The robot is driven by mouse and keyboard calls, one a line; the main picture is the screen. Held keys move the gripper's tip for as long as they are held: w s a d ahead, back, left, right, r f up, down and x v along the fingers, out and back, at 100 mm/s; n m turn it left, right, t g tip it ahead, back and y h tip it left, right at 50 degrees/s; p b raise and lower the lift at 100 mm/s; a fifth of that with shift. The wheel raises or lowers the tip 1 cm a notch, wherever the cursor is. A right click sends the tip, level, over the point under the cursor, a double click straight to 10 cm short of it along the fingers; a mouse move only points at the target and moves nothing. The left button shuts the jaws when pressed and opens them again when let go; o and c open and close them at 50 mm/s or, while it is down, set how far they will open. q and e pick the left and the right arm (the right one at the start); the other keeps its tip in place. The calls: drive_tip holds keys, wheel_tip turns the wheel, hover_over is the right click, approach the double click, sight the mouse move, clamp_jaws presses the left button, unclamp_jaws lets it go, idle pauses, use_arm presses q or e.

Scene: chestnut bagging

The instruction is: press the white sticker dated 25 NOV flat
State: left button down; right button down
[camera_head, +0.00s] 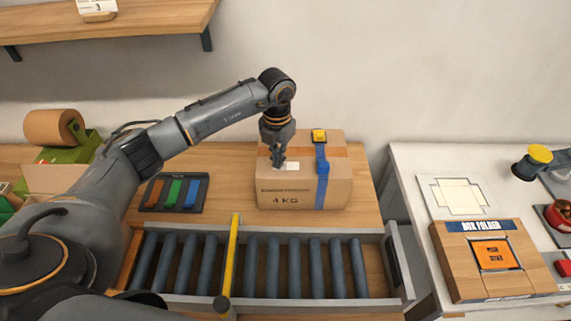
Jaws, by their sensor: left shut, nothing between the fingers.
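A white sticker (292,166) lies on the top of a closed cardboard box (275,190) marked 4 KG, near the box's front edge. Its date is too small to read. My left gripper (278,165) points down at the left end of the sticker, shut and empty, with its fingertips at or just above the box top. I cannot tell whether they touch the sticker, and they may hide part of it. My right gripper is not in view.
A blue strap (321,180) with a yellow buckle (319,136) runs over the box's right part. A roller conveyor (290,268) with a yellow bar (232,255) lies in front. Coloured strips (174,193) sit left. A box folder (490,255) stands on the right table.

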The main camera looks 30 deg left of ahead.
use_arm(q)
drive_tip(key=shift+r+p, duration=1.9)
drive_tip(key=shift+r, duration=1.5)
